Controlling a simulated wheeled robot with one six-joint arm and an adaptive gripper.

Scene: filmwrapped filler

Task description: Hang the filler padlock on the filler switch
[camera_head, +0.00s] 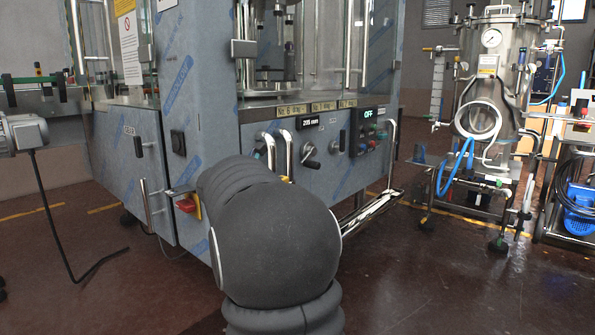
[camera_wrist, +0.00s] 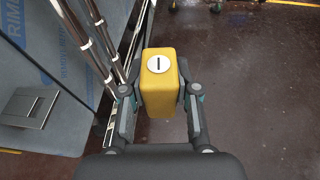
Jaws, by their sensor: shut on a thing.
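The yellow padlock (camera_wrist: 158,98) is in the wrist view, with a white round face and a black slot toward the camera. My gripper (camera_wrist: 161,88) is shut on it, one finger on each side. Its shackle cannot be made out. The switch is not seen in the wrist view.
The filler's front panel (camera_head: 325,150) carries knobs, displays and bent metal handles. A metal rail (camera_head: 370,212) sticks out low to the right of my arm. A steel tank (camera_head: 495,75) with hoses stands further right. The dark red floor (camera_head: 420,290) is clear at front right.

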